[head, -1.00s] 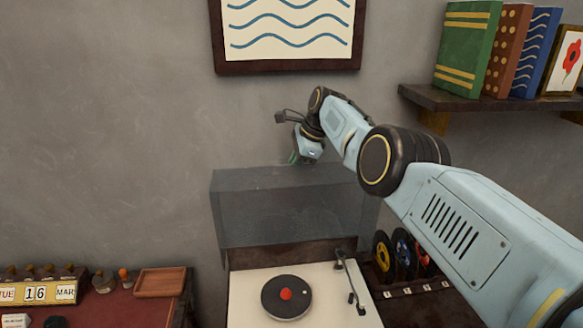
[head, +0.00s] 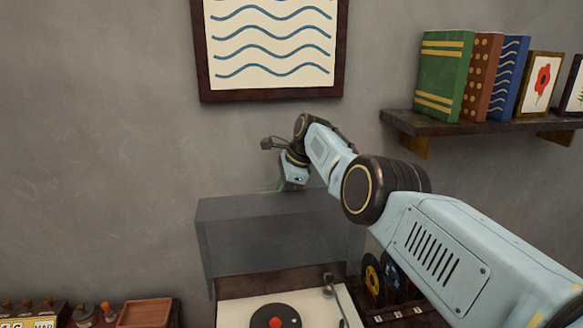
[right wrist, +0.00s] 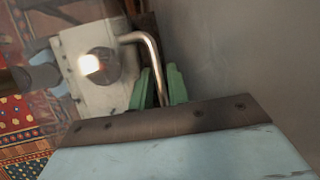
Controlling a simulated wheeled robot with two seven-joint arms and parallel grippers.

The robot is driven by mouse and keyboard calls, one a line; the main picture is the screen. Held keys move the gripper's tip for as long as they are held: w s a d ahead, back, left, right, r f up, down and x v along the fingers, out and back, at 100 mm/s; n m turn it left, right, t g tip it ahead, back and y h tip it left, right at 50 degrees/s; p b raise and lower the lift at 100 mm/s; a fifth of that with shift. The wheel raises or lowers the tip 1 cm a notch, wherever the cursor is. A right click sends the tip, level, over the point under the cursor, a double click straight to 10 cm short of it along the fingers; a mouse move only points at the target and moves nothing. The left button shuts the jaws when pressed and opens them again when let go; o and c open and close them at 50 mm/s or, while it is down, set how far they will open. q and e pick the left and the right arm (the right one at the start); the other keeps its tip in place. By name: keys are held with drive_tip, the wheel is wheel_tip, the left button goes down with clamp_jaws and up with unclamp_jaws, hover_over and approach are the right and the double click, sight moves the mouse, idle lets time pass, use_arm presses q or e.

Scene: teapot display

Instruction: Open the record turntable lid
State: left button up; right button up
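The turntable's clear grey lid (head: 270,235) stands raised, nearly upright, at the back of the cream turntable (head: 235,312) in the head view. A black record with a red centre (head: 275,323) lies on it. My right gripper (head: 281,185) is at the lid's top edge; whether it touches is unclear. In the right wrist view its two green fingers (right wrist: 161,85) stand slightly apart. A bent metal rod (right wrist: 150,48) runs down to between them; a firm grip on it cannot be made out. My left gripper is not in view.
A shelf (head: 460,124) with books and framed pictures is at the upper right. A wavy-line picture (head: 272,45) hangs above the lid. Records (head: 372,280) stand right of the turntable. A wooden tray (head: 146,313) and a calendar (head: 38,318) are at the lower left.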

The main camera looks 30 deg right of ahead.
drive_tip(key=p+v, duration=0.2)
drive_tip(key=v, duration=1.1)
drive_tip(key=shift+p, duration=0.4)
